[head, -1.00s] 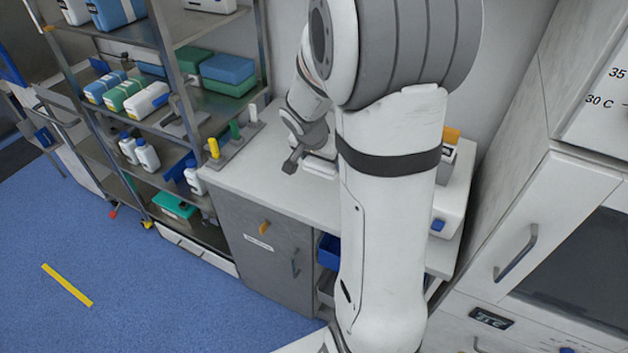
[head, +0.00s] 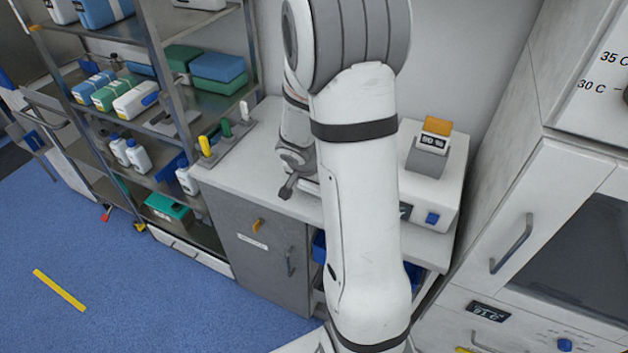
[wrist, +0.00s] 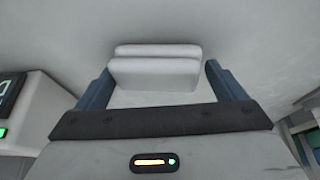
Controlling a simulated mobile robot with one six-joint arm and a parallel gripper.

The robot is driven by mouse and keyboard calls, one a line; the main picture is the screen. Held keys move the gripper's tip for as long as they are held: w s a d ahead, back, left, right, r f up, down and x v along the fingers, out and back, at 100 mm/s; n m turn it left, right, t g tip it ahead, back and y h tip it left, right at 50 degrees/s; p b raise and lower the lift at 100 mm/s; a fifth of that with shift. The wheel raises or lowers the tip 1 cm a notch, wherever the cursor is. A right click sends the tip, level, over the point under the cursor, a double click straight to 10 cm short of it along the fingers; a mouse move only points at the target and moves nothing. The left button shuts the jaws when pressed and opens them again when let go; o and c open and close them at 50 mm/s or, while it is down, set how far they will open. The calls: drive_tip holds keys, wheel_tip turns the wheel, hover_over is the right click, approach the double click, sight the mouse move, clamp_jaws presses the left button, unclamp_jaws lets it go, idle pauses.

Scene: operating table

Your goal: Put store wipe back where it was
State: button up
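In the wrist view, a white soft-edged block (wrist: 155,72), which looks like the wipe, shows as two layers near the fingertips. My gripper (wrist: 157,85) has its two blue-grey fingers wide apart, one at each side of the block. A narrow gap shows at the right finger; at the left finger I cannot tell touching from apart. In the head view my gripper (head: 287,190) is low over the left part of the white bench top. A small white piece beside it is mostly hidden behind my arm.
The white bench (head: 240,175) has upright yellow, green and white handles (head: 226,130) at its left. A white device (head: 435,190) with a blue knob stands at its right. A stocked metal shelf (head: 160,75) is further left. Blue floor (head: 130,300) is open at front left.

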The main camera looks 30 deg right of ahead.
drive_tip(key=shift+o, duration=0.9)
drive_tip(key=shift+r, duration=0.3)
drive_tip(key=p+v, duration=0.1)
drive_tip(key=v, duration=1.1)
drive_tip(key=s+a+r+n+y, duration=0.2)
drive_tip(key=s+a+r+n, duration=0.2)
drive_tip(key=s, duration=0.4)
drive_tip(key=s+a+r+n+y, duration=0.1)
drive_tip(key=s+a+r+n, duration=0.3)
drive_tip(key=s, duration=0.4)
drive_tip(key=shift+a+n+y, duration=0.4)
drive_tip(key=shift+a+n, duration=0.5)
drive_tip(key=shift+n, duration=0.3)
drive_tip(key=shift+s+r, duration=0.1)
drive_tip(key=shift+s, duration=0.05)
